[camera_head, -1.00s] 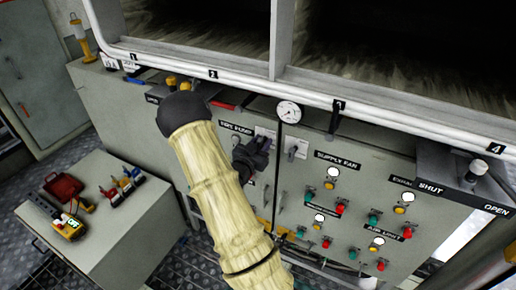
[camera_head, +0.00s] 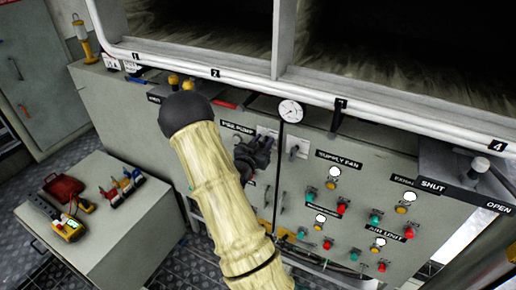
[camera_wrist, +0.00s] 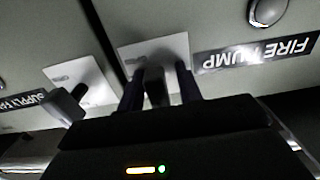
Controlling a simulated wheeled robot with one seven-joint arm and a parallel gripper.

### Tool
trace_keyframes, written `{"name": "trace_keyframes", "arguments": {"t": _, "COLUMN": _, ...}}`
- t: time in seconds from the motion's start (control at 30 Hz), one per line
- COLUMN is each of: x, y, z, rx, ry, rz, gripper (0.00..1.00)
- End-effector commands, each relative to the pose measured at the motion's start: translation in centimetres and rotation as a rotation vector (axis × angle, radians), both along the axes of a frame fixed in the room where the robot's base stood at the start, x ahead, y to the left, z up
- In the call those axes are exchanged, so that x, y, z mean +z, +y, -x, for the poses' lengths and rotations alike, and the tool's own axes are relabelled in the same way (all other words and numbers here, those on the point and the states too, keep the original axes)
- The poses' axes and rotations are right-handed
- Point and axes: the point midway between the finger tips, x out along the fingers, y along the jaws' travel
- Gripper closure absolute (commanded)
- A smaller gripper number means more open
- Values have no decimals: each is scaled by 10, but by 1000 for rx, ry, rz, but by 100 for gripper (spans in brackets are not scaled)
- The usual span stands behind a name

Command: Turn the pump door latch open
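The pump door latch (camera_wrist: 156,88) is a small dark handle on a white plate, beside the upside-down FIRE PUMP label (camera_wrist: 255,52) in the wrist view. In the head view its white plate (camera_head: 266,131) shows to the right of that label, and my gripper hides most of the latch. My gripper (camera_wrist: 159,92) is at the latch, one dark finger on each side of it. A narrow gap shows between the latch and the fingers, so the gripper looks open around it. Whether a finger touches the latch is unclear.
A second latch (camera_head: 293,150) sits close by on the supply fan door. A round gauge (camera_head: 290,111) is above it. A white rail (camera_head: 240,78) runs above the panel. Buttons and lamps cover the right panel (camera_head: 355,195). A low cabinet (camera_head: 125,230) holds tools at left.

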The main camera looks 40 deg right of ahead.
Motion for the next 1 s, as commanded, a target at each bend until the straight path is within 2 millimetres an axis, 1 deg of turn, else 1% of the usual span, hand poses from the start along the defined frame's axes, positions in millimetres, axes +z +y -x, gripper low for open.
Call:
{"name": "trace_keyframes", "arguments": {"t": 0.03, "x": 10, "y": -5, "z": 1, "rx": -7, "ry": -16, "rz": 24, "gripper": 67}}
{"name": "trace_keyframes", "arguments": {"t": 0.43, "x": 7, "y": 15, "z": 7, "rx": -5, "ry": -15, "rz": 18, "gripper": 67}}
{"name": "trace_keyframes", "arguments": {"t": 0.73, "x": 5, "y": 23, "z": 6, "rx": 3, "ry": -12, "rz": 12, "gripper": 67}}
{"name": "trace_keyframes", "arguments": {"t": 0.77, "x": 5, "y": 23, "z": 6, "rx": 3, "ry": -10, "rz": 12, "gripper": 69}}
{"name": "trace_keyframes", "arguments": {"t": 0.9, "x": 5, "y": 22, "z": 7, "rx": 1, "ry": -10, "rz": 11, "gripper": 97}}
{"name": "trace_keyframes", "arguments": {"t": 0.93, "x": 5, "y": 22, "z": 7, "rx": 0, "ry": -10, "rz": 11, "gripper": 100}}
{"name": "trace_keyframes", "arguments": {"t": 1.0, "x": 4, "y": 21, "z": 8, "rx": -1, "ry": -10, "rz": 11, "gripper": 100}}
